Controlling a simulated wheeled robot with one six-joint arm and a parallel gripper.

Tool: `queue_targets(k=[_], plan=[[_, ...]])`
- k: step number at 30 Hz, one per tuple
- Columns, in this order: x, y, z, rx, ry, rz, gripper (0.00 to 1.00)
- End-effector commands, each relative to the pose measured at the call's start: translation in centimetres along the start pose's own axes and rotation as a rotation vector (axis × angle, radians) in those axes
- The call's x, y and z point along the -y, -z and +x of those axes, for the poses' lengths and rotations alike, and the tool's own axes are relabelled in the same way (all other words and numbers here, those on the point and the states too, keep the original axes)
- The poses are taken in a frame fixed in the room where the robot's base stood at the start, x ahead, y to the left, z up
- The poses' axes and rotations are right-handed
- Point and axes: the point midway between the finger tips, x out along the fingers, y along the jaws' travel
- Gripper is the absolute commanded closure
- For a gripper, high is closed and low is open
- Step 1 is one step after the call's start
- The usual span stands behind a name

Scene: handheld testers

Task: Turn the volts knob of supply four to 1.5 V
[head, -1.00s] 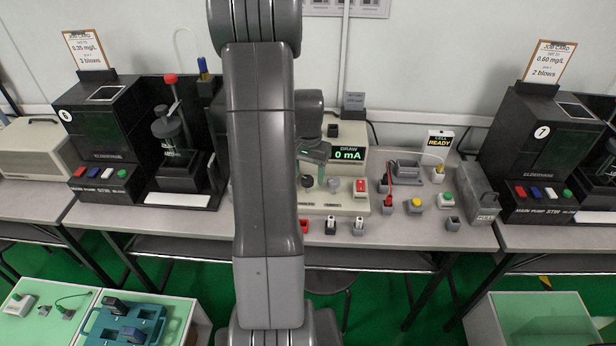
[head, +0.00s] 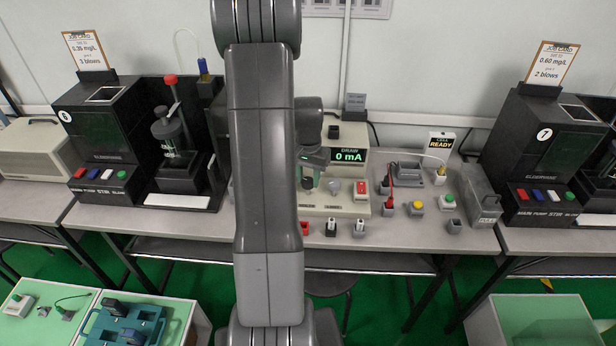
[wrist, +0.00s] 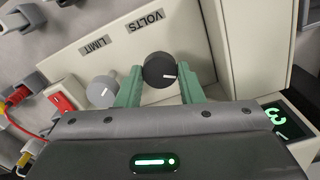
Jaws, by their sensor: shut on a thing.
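The volts knob (wrist: 159,68) is dark and round, with a white pointer line toward the right in the wrist view. It sits on the cream panel of the supply (wrist: 195,40), near the VOLTS label (wrist: 146,20). My gripper (wrist: 160,78) has its two green fingers on either side of this knob, shut on it. In the head view my gripper (head: 310,176) is down at the supply, partly hidden by my arm. The supply's number is not visible.
A grey LIMIT knob (wrist: 101,91) sits close beside one finger. A red switch (wrist: 62,102) and cables lie beyond it. In the head view, a yellow button (head: 416,208) and a green button (head: 447,201) stand on the bench to the right.

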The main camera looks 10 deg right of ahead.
Motion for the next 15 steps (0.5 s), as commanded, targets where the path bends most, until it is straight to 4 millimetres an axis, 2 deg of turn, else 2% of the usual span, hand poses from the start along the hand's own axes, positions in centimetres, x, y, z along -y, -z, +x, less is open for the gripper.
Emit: queue_targets(k=[8,15], plan=[[0.03,0.05,-0.01,-0.002,0.000,-0.124,0.89],[0.07,0.08,-0.03,-0.003,0.000,-0.330,0.89]])
